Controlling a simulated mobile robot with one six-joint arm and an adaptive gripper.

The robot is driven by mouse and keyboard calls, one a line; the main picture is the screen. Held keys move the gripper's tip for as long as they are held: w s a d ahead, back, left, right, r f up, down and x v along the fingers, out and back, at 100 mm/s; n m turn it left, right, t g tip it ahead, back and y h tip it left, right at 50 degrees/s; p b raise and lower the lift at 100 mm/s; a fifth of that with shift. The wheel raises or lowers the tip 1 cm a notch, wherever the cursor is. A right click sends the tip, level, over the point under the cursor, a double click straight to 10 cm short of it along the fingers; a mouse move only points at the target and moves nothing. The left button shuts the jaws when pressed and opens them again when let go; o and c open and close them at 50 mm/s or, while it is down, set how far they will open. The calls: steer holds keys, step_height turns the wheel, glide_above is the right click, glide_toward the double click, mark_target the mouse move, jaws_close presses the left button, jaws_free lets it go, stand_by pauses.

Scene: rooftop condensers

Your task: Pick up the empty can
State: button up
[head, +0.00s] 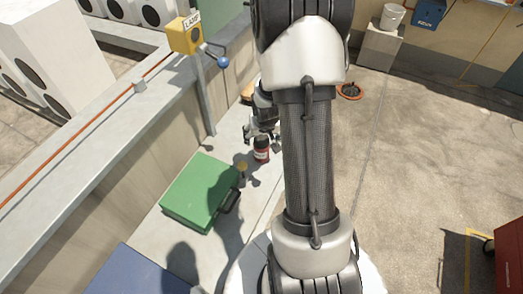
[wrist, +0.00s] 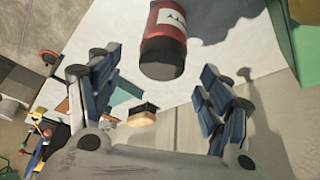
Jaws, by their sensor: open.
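The can (wrist: 163,42) is red with a dark end and a white label whose visible letters end in "TY". It also shows in the head view (head: 261,151), standing on the pale ledge just below my gripper (head: 263,132). In the wrist view my gripper (wrist: 158,78) is open, its two blue-grey fingers spread left and right. The can appears just beyond the fingertips, roughly centred between them, with nothing held. The top of the can is cut off in the wrist view, and my arm hides part of the ledge in the head view.
A green case (head: 198,190) lies on the ledge left of the can, with a small yellow-topped item (head: 242,167) between them. A brush-like block (wrist: 143,113) lies near the fingers in the wrist view. A yellow LAMP box (head: 186,35) stands on a post.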

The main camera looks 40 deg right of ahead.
mark_target(261, 139)
steer(key=b+x, duration=0.2)
steer(key=x, duration=0.2)
steer(key=shift+s+a+f, duration=0.1)
steer(key=shift+a+f, duration=0.05)
steer(key=c, duration=1.1)
steer(key=shift+r, duration=0.25)
